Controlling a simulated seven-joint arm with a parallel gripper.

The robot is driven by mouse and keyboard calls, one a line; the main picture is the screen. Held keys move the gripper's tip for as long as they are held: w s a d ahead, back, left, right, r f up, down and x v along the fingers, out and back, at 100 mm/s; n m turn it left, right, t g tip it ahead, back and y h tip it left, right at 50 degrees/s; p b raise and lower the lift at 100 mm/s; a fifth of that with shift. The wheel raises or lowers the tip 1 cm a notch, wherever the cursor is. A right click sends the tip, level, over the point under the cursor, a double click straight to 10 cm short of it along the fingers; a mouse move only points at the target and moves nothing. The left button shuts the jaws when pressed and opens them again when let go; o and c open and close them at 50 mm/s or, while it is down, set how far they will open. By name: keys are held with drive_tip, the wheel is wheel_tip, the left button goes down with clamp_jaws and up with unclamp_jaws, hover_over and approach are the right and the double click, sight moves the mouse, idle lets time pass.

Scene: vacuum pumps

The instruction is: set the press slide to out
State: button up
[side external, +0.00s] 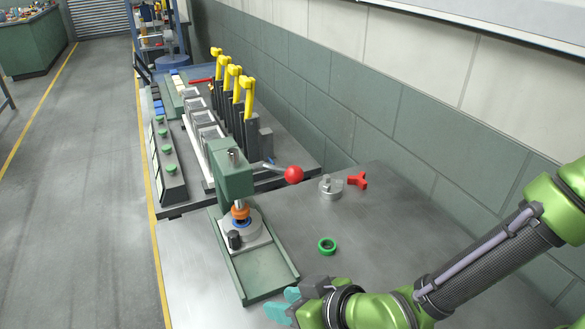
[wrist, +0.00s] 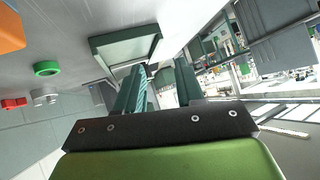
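The green press (side external: 234,176) stands on the table with a red ball (side external: 293,174) on its lever. Its slide, a grey plate (side external: 256,236) with a black knob (side external: 234,240), sits at the rear of the green-railed base, under the ram. An orange and blue part (side external: 240,212) is on the slide below the ram. The front of the base (side external: 262,272) is bare. My gripper (side external: 283,303) has teal fingers and is near the base's front end, apart from the knob. In the wrist view the fingers (wrist: 158,88) are spread with nothing clearly held between them.
A green ring (side external: 327,246) lies right of the press; it also shows in the wrist view (wrist: 47,68). A grey metal part (side external: 330,188) and a red three-armed knob (side external: 358,180) lie behind it. A bench with yellow-handled levers (side external: 235,85) stands beyond. The table's right middle is clear.

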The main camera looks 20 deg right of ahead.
drive_tip(key=w+d+r+t+h, duration=0.2)
drive_tip(key=w+r+t, duration=0.1)
drive_tip(key=w+t, duration=0.1)
approach(236, 237)
drive_tip(key=x, duration=0.9)
drive_tip(key=shift+y, duration=0.3)
clamp_jaws()
drive_tip(key=shift+s, duration=0.1)
